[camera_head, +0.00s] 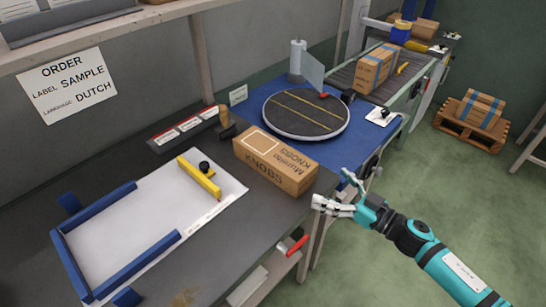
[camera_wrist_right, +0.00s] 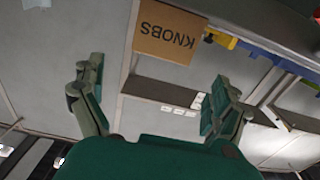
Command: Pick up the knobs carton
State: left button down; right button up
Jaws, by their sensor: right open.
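The knobs carton (camera_head: 275,163) is a brown box with "KNOBS" printed on its side and top. It lies on the dark table top near the front edge, beside the round turntable. My right gripper (camera_head: 333,192) is open and empty, just right of the carton's near end and apart from it. In the right wrist view the carton's end face (camera_wrist_right: 168,32) shows beyond and between the open fingers (camera_wrist_right: 150,95). My left gripper is not in view.
The turntable (camera_head: 306,112) stands behind the carton on a blue surface. A white board with blue rails (camera_head: 95,210) and a yellow bar (camera_head: 198,176) lies to the left. A conveyor (camera_head: 415,68) carries another carton (camera_head: 376,69). Green floor (camera_head: 440,180) is open at right.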

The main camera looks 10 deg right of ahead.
aim_at(309, 174)
jog(key=x, duration=0.4)
jog(key=shift+w+a, duration=0.1)
jog(key=shift+w, duration=0.05)
jog(key=shift+w+a+p, duration=0.3)
jog(key=x, duration=0.5)
jog(key=shift+f+p, duration=0.15)
jog(key=shift+p, duration=0.15)
jog(key=shift+s, duration=0.15)
jog(key=shift+c, duration=0.7)
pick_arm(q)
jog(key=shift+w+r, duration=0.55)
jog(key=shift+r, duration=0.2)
pick_arm(e)
jog(key=c, duration=0.9)
